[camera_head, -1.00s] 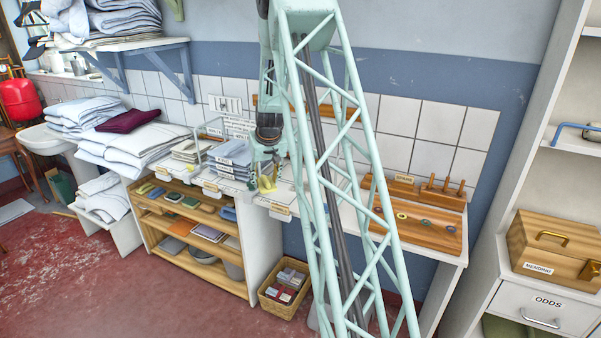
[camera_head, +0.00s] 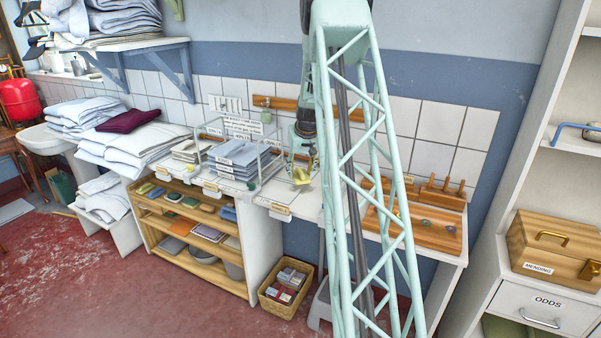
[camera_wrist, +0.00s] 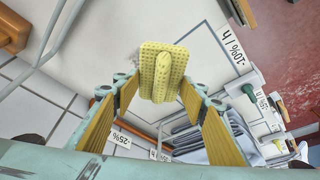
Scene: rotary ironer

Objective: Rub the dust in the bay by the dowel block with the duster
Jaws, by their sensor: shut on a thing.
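My gripper (camera_head: 302,168) is shut on the yellow duster (camera_head: 300,177), which hangs just above the white counter (camera_head: 308,198), right of the wire rack. The wooden dowel block with upright pegs (camera_head: 440,192) stands farther right on the counter, beyond my arm.
A wire rack with folded grey-blue cloths (camera_head: 238,158) stands close on the left. A wooden board with coloured rings (camera_head: 425,232) lies in front of the dowel block. A wooden rail (camera_head: 283,104) is on the wall behind. A basket (camera_head: 286,290) sits on the floor.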

